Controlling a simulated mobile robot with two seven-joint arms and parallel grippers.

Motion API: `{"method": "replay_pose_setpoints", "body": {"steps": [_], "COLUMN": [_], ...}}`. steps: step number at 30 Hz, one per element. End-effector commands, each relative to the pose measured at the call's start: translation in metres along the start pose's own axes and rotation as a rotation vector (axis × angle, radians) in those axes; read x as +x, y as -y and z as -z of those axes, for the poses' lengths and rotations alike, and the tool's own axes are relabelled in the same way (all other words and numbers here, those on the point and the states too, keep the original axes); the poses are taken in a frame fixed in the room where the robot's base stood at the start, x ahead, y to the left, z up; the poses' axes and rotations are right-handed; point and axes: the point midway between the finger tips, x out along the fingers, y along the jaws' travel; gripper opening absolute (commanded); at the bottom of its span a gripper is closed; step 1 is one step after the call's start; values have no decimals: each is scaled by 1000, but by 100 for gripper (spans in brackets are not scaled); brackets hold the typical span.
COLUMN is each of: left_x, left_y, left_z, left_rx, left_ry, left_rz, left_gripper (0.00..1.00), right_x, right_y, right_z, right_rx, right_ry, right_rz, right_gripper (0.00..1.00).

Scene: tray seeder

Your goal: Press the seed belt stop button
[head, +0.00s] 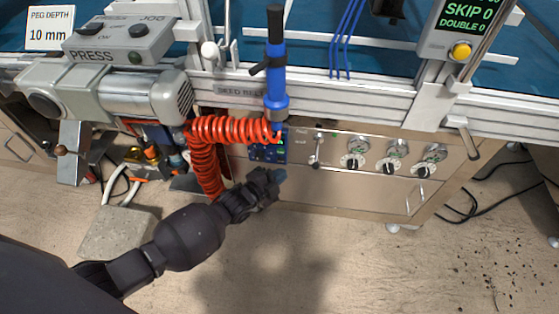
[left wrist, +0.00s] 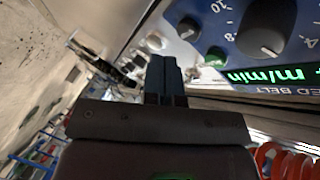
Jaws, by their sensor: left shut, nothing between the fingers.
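The small blue seed belt panel (head: 268,152) is set at the left end of the steel front under the rail. In the left wrist view the blue panel (left wrist: 240,53) fills the upper right, with a large dial (left wrist: 265,37), a lit green m/min display (left wrist: 272,76), a green button (left wrist: 215,57) and a small dark control (left wrist: 188,29). I cannot make out which control is the stop button. My left gripper (head: 279,176) is just below the panel, shut and empty. Its closed fingers (left wrist: 164,68) point up beside the panel, apparently apart from it. My right gripper is out of view.
A coiled orange hose (head: 207,150) hangs left of the panel, close to my left gripper. A blue cylindrical tool (head: 275,80) stands above it. Several gauges and knobs sit to the right on the steel front (head: 340,190).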

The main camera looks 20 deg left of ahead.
Motion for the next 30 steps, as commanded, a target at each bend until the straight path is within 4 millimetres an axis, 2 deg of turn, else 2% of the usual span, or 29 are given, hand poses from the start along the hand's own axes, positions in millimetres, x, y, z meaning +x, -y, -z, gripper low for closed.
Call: {"method": "replay_pose_setpoints", "body": {"steps": [15, 30], "left_x": [-32, -37], "left_y": [-14, -19], "left_z": [19, 21], "left_rx": [0, 0], "left_ry": [-2, -1], "left_rz": [4, 2], "left_gripper": [0, 0], "right_x": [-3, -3], "right_y": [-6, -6], "right_z": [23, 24], "right_rx": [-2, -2], "right_ry": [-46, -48], "right_rz": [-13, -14], "right_gripper": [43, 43]}}
